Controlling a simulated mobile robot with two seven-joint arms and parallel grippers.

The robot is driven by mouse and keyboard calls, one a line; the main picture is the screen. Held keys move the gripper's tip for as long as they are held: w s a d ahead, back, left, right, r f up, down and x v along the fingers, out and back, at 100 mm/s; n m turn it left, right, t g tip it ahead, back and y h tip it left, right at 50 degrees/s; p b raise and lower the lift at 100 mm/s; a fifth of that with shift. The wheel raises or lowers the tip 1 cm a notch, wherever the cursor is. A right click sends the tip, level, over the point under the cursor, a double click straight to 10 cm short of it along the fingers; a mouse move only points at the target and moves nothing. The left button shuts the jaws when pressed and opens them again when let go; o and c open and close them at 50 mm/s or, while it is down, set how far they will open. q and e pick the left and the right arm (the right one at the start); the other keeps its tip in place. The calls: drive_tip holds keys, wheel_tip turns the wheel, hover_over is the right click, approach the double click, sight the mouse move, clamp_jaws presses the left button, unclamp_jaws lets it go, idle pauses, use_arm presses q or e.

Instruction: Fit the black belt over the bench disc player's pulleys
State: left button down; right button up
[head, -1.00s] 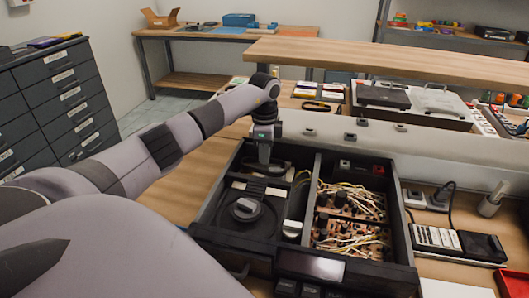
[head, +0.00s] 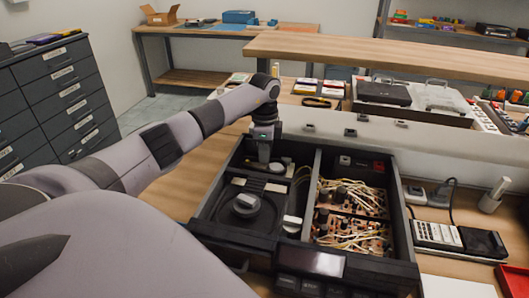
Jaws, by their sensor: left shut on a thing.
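The bench disc player (head: 211,205) is an open dark case on the bench. Its left bay holds the disc mechanism with a grey-topped round hub (head: 246,203). My left gripper (head: 263,164) points down into the back of that bay, behind the hub. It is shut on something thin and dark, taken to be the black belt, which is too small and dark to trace. The pulleys cannot be told apart clearly there; a dark round part (head: 286,163) shows just right of the gripper. My right gripper is out of view.
The player's right bay holds circuit boards (head: 350,213) with loose pale wires. A multimeter-like device (head: 437,236) lies to the right, near a metal cylinder (head: 493,196). A dark loop (head: 316,102) lies on the bench behind. A red tray (head: 514,279) is at lower right.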

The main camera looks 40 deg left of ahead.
use_arm(q)
drive_tip(key=c, duration=1.2)
unclamp_jaws()
wheel_tip(320, 180, up, 7)
drive_tip(key=shift+r, duration=0.1)
drive_tip(key=shift+a+r, duration=0.1)
wheel_tip(320, 180, up, 7)
drive_tip(key=p, duration=0.3)
drive_tip(key=shift+p, duration=0.4)
